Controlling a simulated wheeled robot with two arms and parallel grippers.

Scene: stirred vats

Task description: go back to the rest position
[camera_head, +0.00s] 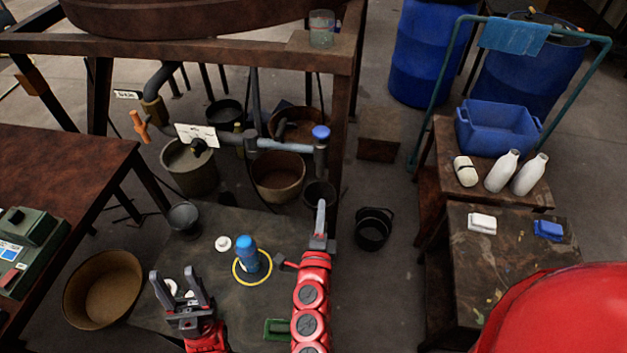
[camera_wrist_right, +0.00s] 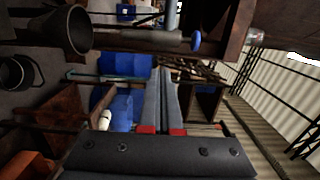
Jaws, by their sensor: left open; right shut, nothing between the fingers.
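My left gripper (camera_head: 182,290) is open and empty in the head view, low over the dark floor mat at the bottom left of centre. My right gripper (camera_head: 320,215) is shut and empty, raised in front of the vat stand, with its red arm below it. In the right wrist view the closed fingers (camera_wrist_right: 160,95) point away with nothing between them. A blue-capped bottle (camera_head: 248,255) stands inside a yellow ring (camera_head: 252,268) on the mat, between the two grippers. A small white round piece (camera_head: 223,243) lies beside it.
The vat stand with pipes and a blue-knobbed valve (camera_head: 321,133) is just beyond my right gripper. Several buckets stand under it; a black bucket (camera_head: 374,228) is right of it. Tables flank both sides; the right one holds white bottles (camera_head: 502,171) and a blue crate (camera_head: 492,130).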

